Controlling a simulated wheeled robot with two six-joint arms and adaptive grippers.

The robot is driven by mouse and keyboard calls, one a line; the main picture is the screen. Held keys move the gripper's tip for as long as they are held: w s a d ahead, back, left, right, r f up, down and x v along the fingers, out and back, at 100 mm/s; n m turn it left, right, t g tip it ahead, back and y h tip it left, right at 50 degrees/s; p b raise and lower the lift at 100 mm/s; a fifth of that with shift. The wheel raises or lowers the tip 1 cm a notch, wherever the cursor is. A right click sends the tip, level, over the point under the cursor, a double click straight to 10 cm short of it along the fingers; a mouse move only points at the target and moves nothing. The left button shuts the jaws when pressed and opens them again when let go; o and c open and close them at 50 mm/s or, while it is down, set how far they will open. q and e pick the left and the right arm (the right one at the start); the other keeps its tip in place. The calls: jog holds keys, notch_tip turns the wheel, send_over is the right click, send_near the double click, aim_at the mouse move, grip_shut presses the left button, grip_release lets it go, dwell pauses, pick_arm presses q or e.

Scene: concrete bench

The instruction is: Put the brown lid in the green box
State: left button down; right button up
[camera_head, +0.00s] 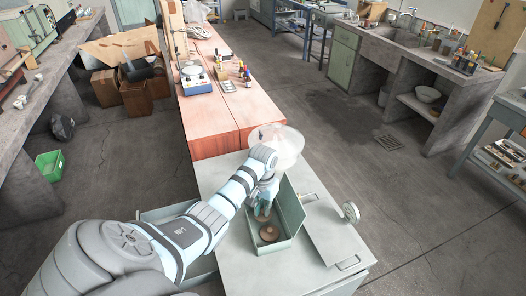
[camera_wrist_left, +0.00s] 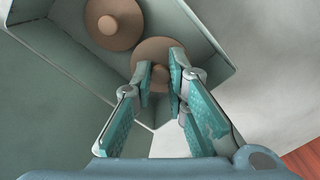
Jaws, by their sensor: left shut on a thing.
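The green box (camera_head: 291,208) stands open on the grey bench top. One brown lid (camera_head: 268,233), round with a small knob, lies inside it; it also shows at the upper left in the left wrist view (camera_wrist_left: 113,22). My left gripper (camera_head: 262,209) reaches down into the box's opening. It is shut on the knob of a second brown lid (camera_wrist_left: 152,50), which is beside the first one, near a box corner. The fingers hide part of this held lid. Whether it touches the box floor I cannot tell. My right gripper is not in view.
A clear, dome-like round thing (camera_head: 285,147) is at the bench's far edge, behind my left arm. A flat panel with a handle (camera_head: 338,236) and a pale wheel (camera_head: 350,212) are right of the box. A reddish bench (camera_head: 212,125) with bottles and a blue device adjoins beyond.

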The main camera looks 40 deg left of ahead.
aim_at(263, 210)
pick_arm(q)
jog(key=c, duration=1.6)
grip_release()
notch_tip(263, 210, up, 13)
jog(key=p, duration=0.3)
jog(key=shift+r, duration=0.1)
